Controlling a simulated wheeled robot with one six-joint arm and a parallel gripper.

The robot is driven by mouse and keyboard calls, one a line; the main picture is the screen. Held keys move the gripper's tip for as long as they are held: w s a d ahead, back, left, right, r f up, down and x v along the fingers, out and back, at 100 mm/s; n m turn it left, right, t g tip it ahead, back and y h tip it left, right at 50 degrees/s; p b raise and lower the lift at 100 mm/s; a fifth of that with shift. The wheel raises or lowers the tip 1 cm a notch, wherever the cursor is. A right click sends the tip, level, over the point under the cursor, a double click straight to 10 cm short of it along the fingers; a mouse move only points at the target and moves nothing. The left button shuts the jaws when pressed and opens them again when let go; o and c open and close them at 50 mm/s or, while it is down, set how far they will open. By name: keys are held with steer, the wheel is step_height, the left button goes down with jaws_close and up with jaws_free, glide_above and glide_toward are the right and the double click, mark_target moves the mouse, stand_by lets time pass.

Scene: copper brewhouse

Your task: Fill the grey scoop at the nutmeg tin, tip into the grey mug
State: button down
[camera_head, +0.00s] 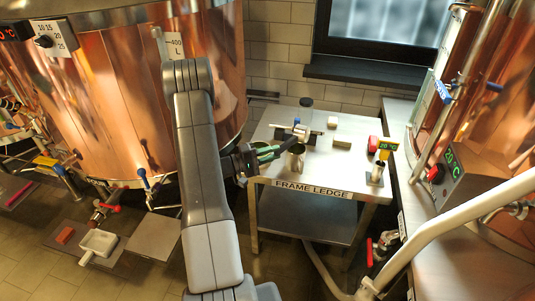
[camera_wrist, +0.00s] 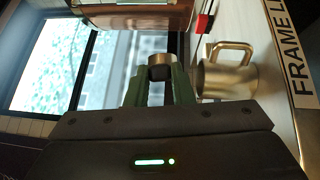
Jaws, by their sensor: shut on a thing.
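My gripper (camera_head: 278,151) reaches over the front left of the metal table, its green fingers pointing right. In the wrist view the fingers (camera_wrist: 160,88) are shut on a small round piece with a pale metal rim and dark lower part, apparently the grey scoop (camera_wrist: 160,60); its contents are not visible. A metallic grey mug (camera_head: 297,160) stands upright by the table's front edge, close to the fingertips. It also shows in the wrist view (camera_wrist: 226,80), right of the fingers, handle visible. I cannot identify the nutmeg tin; no label is readable.
Copper vessels flank both sides.

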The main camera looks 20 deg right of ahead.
steer(key=r+m+y+b, duration=0.1)
steer(key=m+y+b, duration=0.1)
steer(key=b, duration=0.1)
steer(key=s+d+r+m+t+y+b, duration=0.1)
steer(key=r+m+y+b, duration=0.1)
steer(key=m+y+b, duration=0.1)
steer(key=s+d+r+m+t+y+b, duration=0.1)
steer(key=r+m+y+b, duration=0.1)
steer(key=b, duration=0.2)
steer(key=shift+s+d+y, duration=0.2)
steer(key=shift+s+y, duration=0.05)
steer(key=shift+y, duration=0.05)
steer(key=shift+s+d+r+m+t+y+p, duration=0.1)
steer(key=shift+s+d+m+t+y+p, duration=0.15)
steer(key=shift+m+t+y+p, duration=0.95)
steer(key=shift+s+d+r+m+t+y+p, duration=0.1)
steer(key=shift+s+d+t+y+p, duration=0.15)
steer(key=shift+p, duration=2)
steer(key=shift+s+d+m+t+y+p, duration=0.3)
steer(key=shift+m+t+y+p, duration=0.3)
steer(key=shift+p, duration=1.1)
